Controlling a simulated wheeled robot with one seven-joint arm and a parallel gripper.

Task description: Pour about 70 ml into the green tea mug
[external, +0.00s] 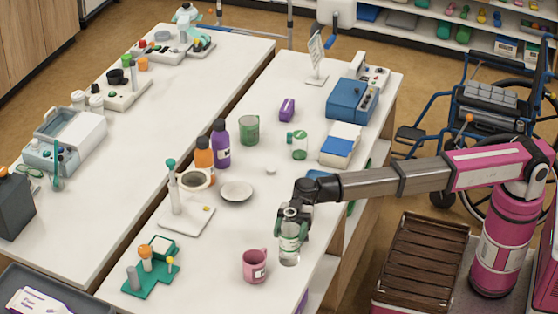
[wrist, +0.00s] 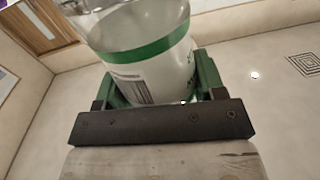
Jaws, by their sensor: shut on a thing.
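The green mug (external: 249,130) stands upright on the right-hand white table, beyond my gripper and to its left. My gripper (external: 291,222) is shut on a clear container (external: 289,251) with a pale label, near the table's right edge. In the wrist view the container (wrist: 150,60) shows a green band and a barcode, between the green finger pads of my gripper (wrist: 155,90). It looks roughly upright in the external view. I cannot tell whether its base touches the table, or how much liquid it holds. The inside of the green mug is hard to make out.
A pink mug (external: 254,266) stands close to the left of the held container. A white dish (external: 236,191), an orange bottle (external: 204,159), a purple bottle (external: 221,144) and a small green-and-clear jug (external: 299,145) stand around the way to the green mug.

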